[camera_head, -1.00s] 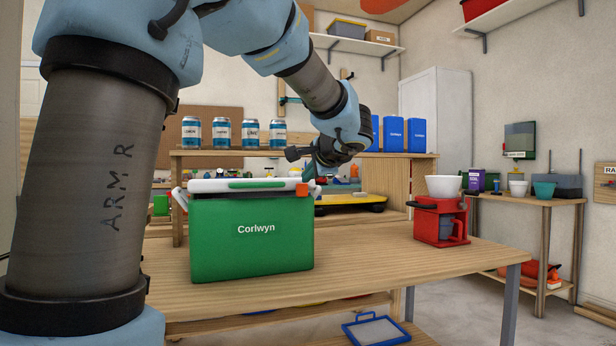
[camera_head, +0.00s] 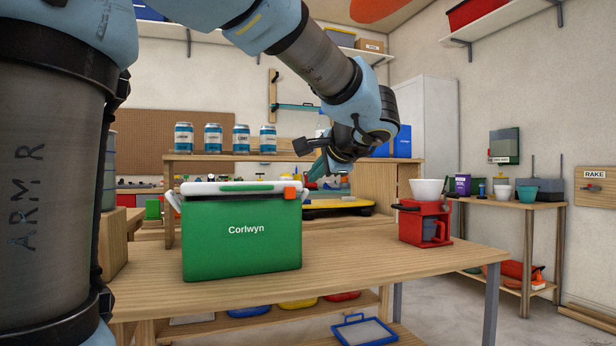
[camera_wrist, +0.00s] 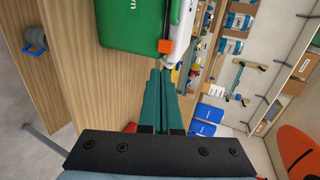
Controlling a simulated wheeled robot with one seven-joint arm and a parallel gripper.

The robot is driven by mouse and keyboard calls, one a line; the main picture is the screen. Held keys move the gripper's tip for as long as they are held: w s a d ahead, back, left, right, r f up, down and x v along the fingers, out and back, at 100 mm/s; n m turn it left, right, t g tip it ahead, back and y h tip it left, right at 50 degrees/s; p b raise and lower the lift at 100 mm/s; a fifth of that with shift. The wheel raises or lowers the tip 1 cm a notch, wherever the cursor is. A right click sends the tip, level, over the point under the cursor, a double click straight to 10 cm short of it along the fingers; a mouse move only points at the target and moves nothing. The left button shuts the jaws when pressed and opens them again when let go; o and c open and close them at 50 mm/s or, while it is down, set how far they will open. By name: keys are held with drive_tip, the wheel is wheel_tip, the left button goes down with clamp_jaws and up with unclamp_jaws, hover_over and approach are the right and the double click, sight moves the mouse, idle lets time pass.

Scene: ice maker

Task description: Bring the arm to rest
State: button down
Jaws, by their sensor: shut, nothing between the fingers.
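My gripper (camera_head: 316,172) hangs from my bent arm in the head view, just right of and above the orange latch of the green Corlwyn cooler (camera_head: 242,250). It is empty, and its teal fingers are together. In the wrist view the shut fingers (camera_wrist: 160,85) point toward the cooler (camera_wrist: 130,28), whose orange latch lies just past the tips. I cannot tell how wide the gap is. The cooler stands upright on the wooden table (camera_head: 350,258) with its white lid down.
Several cans (camera_head: 212,138) and blue boxes (camera_head: 402,141) stand on the raised shelf behind. A yellow object (camera_head: 338,207) lies behind the cooler. The table front between cooler and coffee maker is clear.

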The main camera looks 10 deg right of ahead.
drive_tip(key=shift+s, duration=0.65)
